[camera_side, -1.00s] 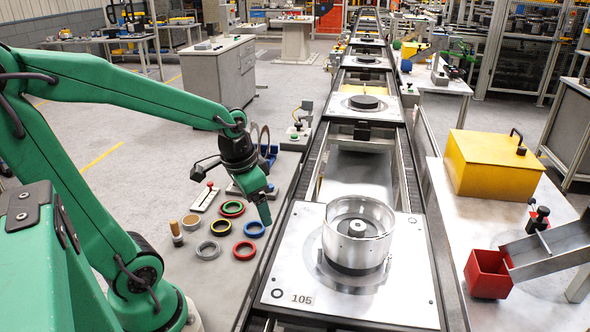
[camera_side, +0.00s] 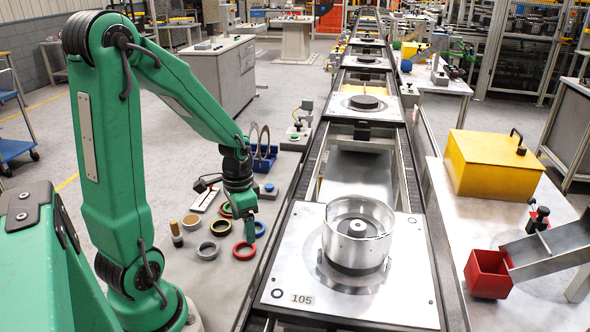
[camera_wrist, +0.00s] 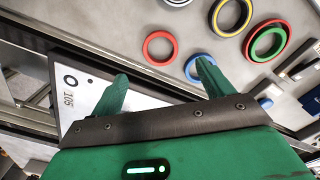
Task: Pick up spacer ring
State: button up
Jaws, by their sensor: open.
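Several flat rings lie on the grey bench; the frames do not show which one is the spacer ring. A red ring (camera_side: 244,258) is nearest my gripper (camera_side: 249,239), with a blue ring (camera_side: 262,234) just right of it. A grey ring (camera_side: 207,258) and a black-and-yellow ring (camera_side: 213,232) lie to the left. My gripper points down, open and empty, above the bench. In the wrist view, the red ring (camera_wrist: 146,48) shows beyond the gap between my fingertips (camera_wrist: 162,72). The right fingertip partly covers the blue ring (camera_wrist: 188,69).
A red ring with a green one inside it (camera_wrist: 252,47) lies farther along the bench. A peg with a tan top (camera_side: 176,232) stands left of the rings. The conveyor pallet marked 105 (camera_side: 310,278) carries a metal drum (camera_side: 357,235) to the right.

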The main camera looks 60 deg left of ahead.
aim_at(245, 252)
jog(key=shift+f, duration=1.05)
jog(key=shift+f, duration=0.1)
jog(key=shift+f, duration=2.5)
jog(key=shift+c, duration=0.4)
jog(key=c, duration=1)
